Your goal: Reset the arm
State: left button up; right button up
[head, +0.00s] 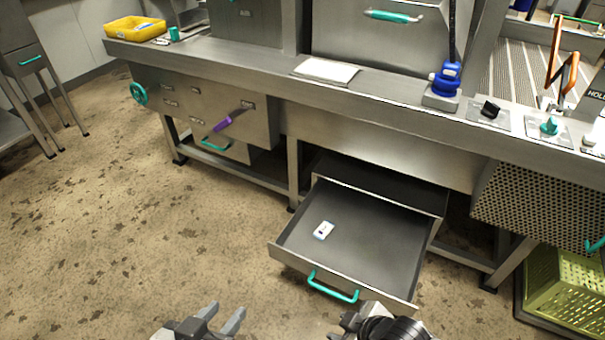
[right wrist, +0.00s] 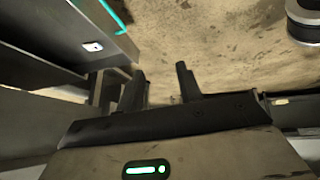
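My left gripper (head: 222,318) is at the bottom edge of the head view, with its fingers apart and nothing between them. My right gripper (head: 352,322) is at the bottom of the head view, in front of the open drawer (head: 385,250) and its teal handle (head: 332,287). The right wrist view shows the fingers of the right gripper (right wrist: 162,85) spread apart and empty over the floor. A small white item (head: 324,230) lies in the drawer; it also shows in the right wrist view (right wrist: 92,46).
The steel counter (head: 250,62) runs across the back, with a yellow bin (head: 135,28), a blue device (head: 445,82) and knobs (head: 490,108) on it. A green crate (head: 562,290) stands at the lower right. The floor (head: 100,230) on the left is clear.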

notch_tip(320, 180, up, 10)
jog(key=s+a+f+m+t+y+p, duration=0.1)
jog(key=s+m+t+p, duration=0.15)
jog(key=m, duration=0.25)
pick_arm(q)
jog(key=shift+a+r+p, duration=0.2)
jog(key=shift+r+p, duration=0.75)
pick_arm(e)
jog(key=d+r+m+t+h, duration=0.2)
jog(key=d+r+m+t, duration=0.1)
jog(key=d+r, duration=0.3)
jog(key=shift+s+d+r+m, duration=0.3)
jog(key=shift+s+r+m, duration=0.1)
jog(key=shift+r+m, duration=0.25)
